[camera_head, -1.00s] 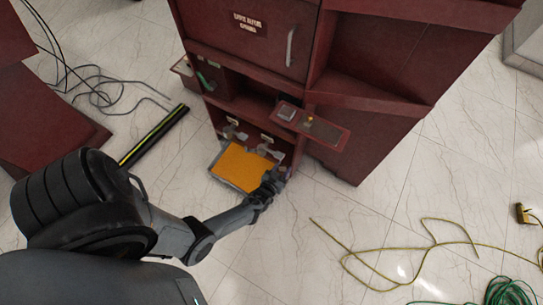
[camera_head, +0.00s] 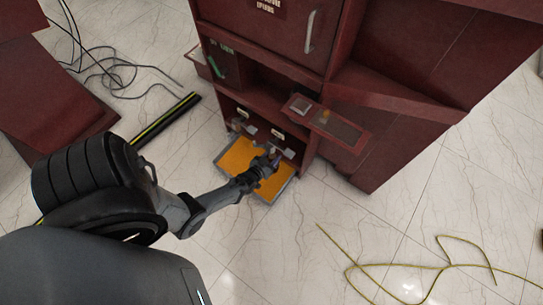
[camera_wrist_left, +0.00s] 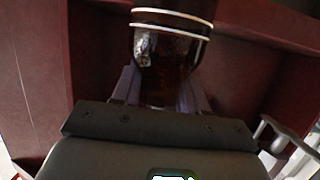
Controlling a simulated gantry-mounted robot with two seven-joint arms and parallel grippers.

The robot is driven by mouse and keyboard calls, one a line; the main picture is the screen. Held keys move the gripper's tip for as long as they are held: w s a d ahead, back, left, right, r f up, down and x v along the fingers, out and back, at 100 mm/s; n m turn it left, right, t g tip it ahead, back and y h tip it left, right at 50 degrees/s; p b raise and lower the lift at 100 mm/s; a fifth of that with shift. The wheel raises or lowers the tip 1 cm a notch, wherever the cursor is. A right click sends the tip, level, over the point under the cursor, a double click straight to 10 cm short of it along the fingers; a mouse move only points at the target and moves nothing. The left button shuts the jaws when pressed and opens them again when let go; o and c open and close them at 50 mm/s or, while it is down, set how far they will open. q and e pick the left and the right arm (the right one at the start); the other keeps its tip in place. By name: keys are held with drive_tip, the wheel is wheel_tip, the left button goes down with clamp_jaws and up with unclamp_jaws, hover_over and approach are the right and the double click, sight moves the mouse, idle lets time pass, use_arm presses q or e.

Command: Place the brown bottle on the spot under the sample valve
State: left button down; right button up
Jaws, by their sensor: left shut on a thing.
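The brown bottle (camera_wrist_left: 170,55) is in the left wrist view, dark glass with pale bands, between the two fingers of my left gripper (camera_wrist_left: 160,92), which is shut on it. In the head view my left gripper (camera_head: 268,163) is over the orange pad (camera_head: 238,155) in the tray at the foot of the red cabinet. The bottle is too small and covered to make out clearly there. Valves (camera_head: 279,150) with small tags are on the cabinet above the tray. I cannot tell which is the sample valve, or whether the bottle touches the pad. My right gripper is not in view.
The red cabinet (camera_head: 420,80) rises behind the tray, with a small shelf (camera_head: 340,125) sticking out above right. A black and yellow strip (camera_head: 168,118) and grey cables lie left on the floor. A yellow cable (camera_head: 430,268) lies at right. The floor in front is mostly clear.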

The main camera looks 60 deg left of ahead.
use_arm(q)
drive_tip(key=shift+a+f, duration=0.2)
wheel_tip(320, 180, down, 4)
drive_tip(key=b, duration=0.3)
drive_tip(key=shift+b, duration=0.4)
drive_tip(key=shift+r, duration=0.15)
drive_tip(key=c, duration=0.6)
unclamp_jaws()
